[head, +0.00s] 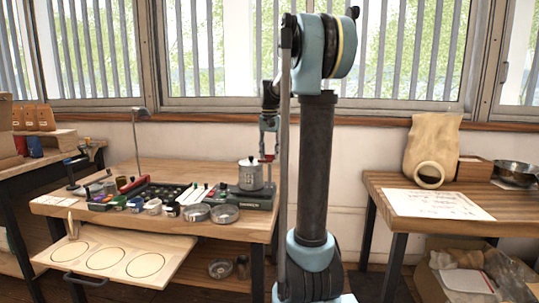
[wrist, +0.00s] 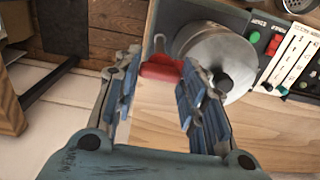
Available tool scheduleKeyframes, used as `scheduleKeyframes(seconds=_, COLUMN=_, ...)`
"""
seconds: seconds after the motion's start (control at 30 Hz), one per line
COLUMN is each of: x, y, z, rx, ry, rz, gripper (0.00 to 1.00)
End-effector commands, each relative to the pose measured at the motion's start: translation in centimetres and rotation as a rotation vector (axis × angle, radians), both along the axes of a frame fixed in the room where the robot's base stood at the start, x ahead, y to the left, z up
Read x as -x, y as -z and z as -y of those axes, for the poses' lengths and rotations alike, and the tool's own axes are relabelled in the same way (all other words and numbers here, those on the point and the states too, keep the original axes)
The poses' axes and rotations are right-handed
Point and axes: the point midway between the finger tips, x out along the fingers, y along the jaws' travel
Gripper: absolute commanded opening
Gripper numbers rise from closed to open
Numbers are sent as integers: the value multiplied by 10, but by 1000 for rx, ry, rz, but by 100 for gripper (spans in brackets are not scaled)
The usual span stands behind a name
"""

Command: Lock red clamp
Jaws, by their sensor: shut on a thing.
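The red clamp (wrist: 160,69) is at the side of a round metal canister (wrist: 212,55) in the wrist view. In the head view the red clamp (head: 268,158) shows as a small red piece beside the lidded canister (head: 250,177). My gripper (wrist: 157,76) reaches over the table edge, with one blue-padded finger at each end of the red part, and is shut on it. In the head view my gripper (head: 269,139) points down just above the clamp. The fingers partly hide the clamp's ends, and I cannot tell if its latch is locked.
The canister stands on a dark control panel (wrist: 275,60) with buttons and sliders. The wooden table (head: 120,211) also holds tins, jars and a black tray. A pull-out board (head: 125,238) with circles juts out in front. Another table (head: 390,215) stands at right.

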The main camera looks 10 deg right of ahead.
Motion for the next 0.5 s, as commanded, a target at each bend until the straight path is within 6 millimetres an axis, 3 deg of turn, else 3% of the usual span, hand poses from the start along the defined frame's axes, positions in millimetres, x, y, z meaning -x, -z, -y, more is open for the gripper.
scheduleKeyframes(seconds=0.23, x=-1, y=0, z=0, rx=1, ry=1, rz=2, gripper=14)
scheduleKeyframes(seconds=0.27, x=-1, y=0, z=0, rx=1, ry=1, rz=2, gripper=45)
scheduleKeyframes(seconds=0.3, x=-1, y=0, z=0, rx=1, ry=1, rz=2, gripper=54)
scheduleKeyframes(seconds=0.33, x=-1, y=0, z=0, rx=1, ry=0, rz=2, gripper=58)
scheduleKeyframes(seconds=0.5, x=0, y=0, z=0, rx=0, ry=0, rz=1, gripper=58)
